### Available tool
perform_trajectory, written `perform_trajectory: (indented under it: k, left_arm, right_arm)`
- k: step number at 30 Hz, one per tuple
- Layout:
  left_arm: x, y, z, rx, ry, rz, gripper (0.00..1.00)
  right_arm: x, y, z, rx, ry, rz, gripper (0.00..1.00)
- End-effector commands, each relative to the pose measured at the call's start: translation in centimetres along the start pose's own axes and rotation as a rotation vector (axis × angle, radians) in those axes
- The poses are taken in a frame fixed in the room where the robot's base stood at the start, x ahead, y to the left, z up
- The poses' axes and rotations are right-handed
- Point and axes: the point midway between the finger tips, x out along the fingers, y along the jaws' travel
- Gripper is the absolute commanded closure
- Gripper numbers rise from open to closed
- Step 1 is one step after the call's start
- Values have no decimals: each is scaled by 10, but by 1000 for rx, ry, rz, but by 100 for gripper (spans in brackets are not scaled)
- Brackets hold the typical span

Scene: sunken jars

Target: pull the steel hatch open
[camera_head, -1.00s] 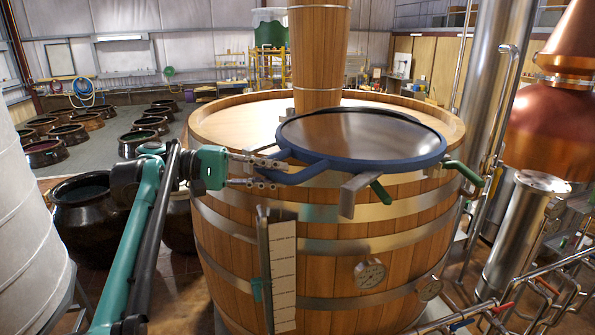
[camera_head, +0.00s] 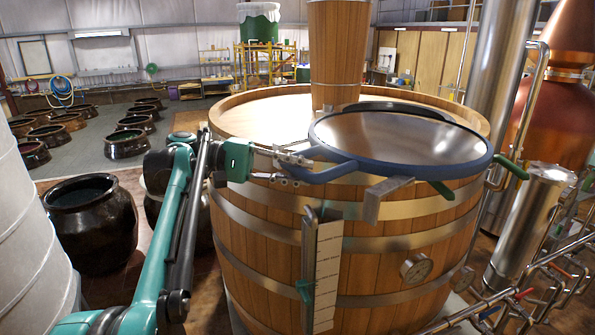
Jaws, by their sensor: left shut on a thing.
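The steel hatch (camera_head: 400,138) is a round, shiny lid with a blue rim, on top of a large wooden vat (camera_head: 260,115). A blue handle (camera_head: 330,172) sticks out from the left of its rim. My left gripper (camera_head: 290,165) comes in from the left and is shut on this blue handle. The hatch looks close to level, near the vat's front right edge. Green handles (camera_head: 440,189) and a grey bracket (camera_head: 383,196) stick out at its front and right. My right gripper does not show.
A wooden column (camera_head: 334,50) rises from the vat behind the hatch. Steel pipes and a copper still (camera_head: 545,110) stand at the right. Several dark jars (camera_head: 92,222) stand on the floor at the left. A white tank (camera_head: 30,230) fills the left edge.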

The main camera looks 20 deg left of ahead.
Motion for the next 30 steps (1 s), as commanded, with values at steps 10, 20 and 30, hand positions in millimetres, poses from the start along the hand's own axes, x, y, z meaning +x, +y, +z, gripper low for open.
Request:
perform_trajectory:
  k: [10, 20, 30]
  left_arm:
    - [1, -1, 0, -1, -3, -3, 59]
    - [-14, 0, -1, -1, 1, -1, 59]
    - [-66, -1, -2, -2, 3, -2, 59]
  right_arm:
    - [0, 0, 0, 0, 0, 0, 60]
    - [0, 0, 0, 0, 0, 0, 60]
    - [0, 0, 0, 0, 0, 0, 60]
